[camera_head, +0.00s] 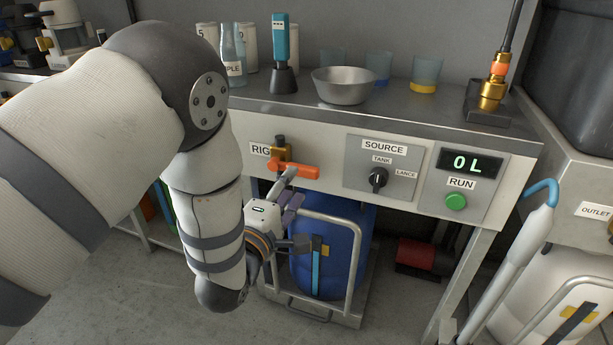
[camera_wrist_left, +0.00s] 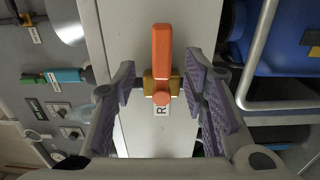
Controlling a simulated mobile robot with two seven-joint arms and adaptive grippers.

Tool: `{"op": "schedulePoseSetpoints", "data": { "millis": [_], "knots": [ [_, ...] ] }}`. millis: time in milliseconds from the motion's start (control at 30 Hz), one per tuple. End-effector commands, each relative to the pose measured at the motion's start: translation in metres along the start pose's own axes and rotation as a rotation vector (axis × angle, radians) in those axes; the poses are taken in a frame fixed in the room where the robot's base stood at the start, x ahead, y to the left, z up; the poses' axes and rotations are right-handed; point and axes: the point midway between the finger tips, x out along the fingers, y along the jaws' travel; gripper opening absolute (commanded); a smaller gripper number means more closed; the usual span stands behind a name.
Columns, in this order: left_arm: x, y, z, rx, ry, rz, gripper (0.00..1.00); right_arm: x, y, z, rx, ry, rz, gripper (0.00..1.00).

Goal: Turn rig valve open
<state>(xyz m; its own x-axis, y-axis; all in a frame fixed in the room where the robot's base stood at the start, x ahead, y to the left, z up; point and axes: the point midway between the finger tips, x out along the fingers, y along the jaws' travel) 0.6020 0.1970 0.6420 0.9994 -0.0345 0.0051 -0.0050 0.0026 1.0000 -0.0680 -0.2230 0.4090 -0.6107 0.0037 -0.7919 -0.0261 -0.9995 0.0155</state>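The rig valve has an orange lever handle (camera_head: 292,167) on a brass body, mounted on the white front panel (camera_head: 325,148) beside the RIG label (camera_head: 260,149). In the head view the lever lies sideways, reaching right from the body. My left gripper (camera_head: 291,184) is just below and in front of the lever. In the left wrist view the open fingers stand on either side of the brass body (camera_wrist_left: 175,84), with gaps on both sides. The orange lever (camera_wrist_left: 162,50) runs out beyond the fingertips. My right gripper is not in view.
Right of the valve are the SOURCE knob (camera_head: 378,179), a display reading 0L (camera_head: 470,163) and a green RUN button (camera_head: 456,201). A blue drum (camera_head: 340,240) in a metal frame (camera_head: 352,275) stands below. A steel bowl (camera_head: 343,86) and cups stand on the bench above.

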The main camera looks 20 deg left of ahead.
Motion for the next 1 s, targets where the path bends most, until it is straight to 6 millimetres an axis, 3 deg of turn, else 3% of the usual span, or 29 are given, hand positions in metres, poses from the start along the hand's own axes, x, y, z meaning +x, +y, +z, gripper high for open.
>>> {"op": "schedulePoseSetpoints", "data": {
  "millis": [100,300,633,833,1000],
  "knots": [
    [0.031,-0.004,0.001,0.002,-0.001,0.001,0.4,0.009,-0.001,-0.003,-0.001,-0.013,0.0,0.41],
    [0.064,-0.004,0.0,0.002,-0.001,-0.003,0.4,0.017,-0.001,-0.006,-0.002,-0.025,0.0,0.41],
    [0.071,-0.002,0.0,0.001,0.0,-0.004,0.4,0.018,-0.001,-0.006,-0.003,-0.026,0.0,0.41],
    [0.07,-0.002,0.0,0.001,0.0,-0.004,0.0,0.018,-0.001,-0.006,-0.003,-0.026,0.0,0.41],
    [0.07,-0.002,0.0,0.001,0.0,-0.004,0.0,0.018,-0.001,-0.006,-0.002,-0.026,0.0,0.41]
  ]
}}
